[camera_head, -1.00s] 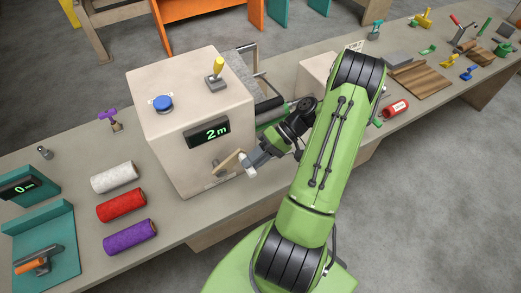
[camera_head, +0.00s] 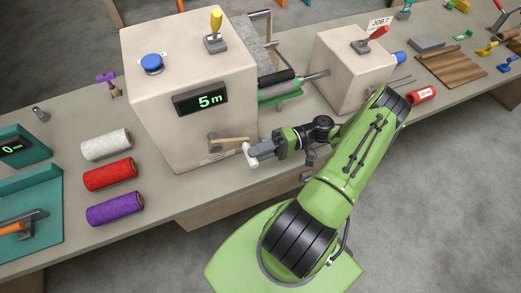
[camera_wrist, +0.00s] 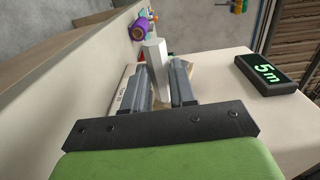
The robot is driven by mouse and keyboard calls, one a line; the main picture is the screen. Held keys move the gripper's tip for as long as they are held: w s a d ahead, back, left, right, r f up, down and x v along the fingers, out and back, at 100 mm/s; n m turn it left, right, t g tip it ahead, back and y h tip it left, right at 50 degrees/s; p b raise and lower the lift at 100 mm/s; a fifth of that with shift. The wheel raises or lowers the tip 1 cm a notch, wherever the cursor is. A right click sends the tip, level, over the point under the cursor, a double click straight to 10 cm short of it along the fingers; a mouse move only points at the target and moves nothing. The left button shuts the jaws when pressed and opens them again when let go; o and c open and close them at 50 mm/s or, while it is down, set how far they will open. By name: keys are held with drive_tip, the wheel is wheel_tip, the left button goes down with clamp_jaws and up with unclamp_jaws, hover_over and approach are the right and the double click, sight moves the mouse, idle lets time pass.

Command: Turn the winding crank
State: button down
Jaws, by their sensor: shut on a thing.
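The winding crank (camera_head: 231,141) is on the front face of a large cream machine box (camera_head: 165,120). Its tan arm points right, with a white handle (camera_head: 249,158) at the outer end. My gripper (camera_head: 257,153) is shut on that handle, coming from the right. In the wrist view the white handle (camera_wrist: 155,58) stands between the two grey fingers of my gripper (camera_wrist: 164,85), which hide its lower part. The box's display (camera_head: 201,99) reads 5 m; the display also shows in the wrist view (camera_wrist: 266,72).
A blue button (camera_head: 152,62) and a yellow-handled lever (camera_head: 216,25) are on top of the box. White (camera_head: 106,144), red (camera_head: 110,174) and purple (camera_head: 115,208) spools lie to the left. A smaller cream box (camera_head: 345,70) stands to the right, behind my arm.

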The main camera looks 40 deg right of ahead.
drive_tip(key=f+b, duration=0.1)
drive_tip(key=a+f+b, duration=0.1)
drive_tip(key=f, duration=0.1)
drive_tip(key=shift+w, duration=0.15)
drive_tip(key=a+f+b, duration=0.2)
drive_tip(key=shift+w+f, duration=0.25)
drive_tip(key=shift+f, duration=0.05)
drive_tip(key=c, duration=0.9)
unclamp_jaws()
drive_tip(key=shift+r, duration=0.2)
drive_tip(key=v, duration=1.4)
drive_tip(key=shift+d+b, duration=0.15)
drive_tip(key=shift+b, duration=0.25)
drive_tip(key=shift+v, duration=0.75)
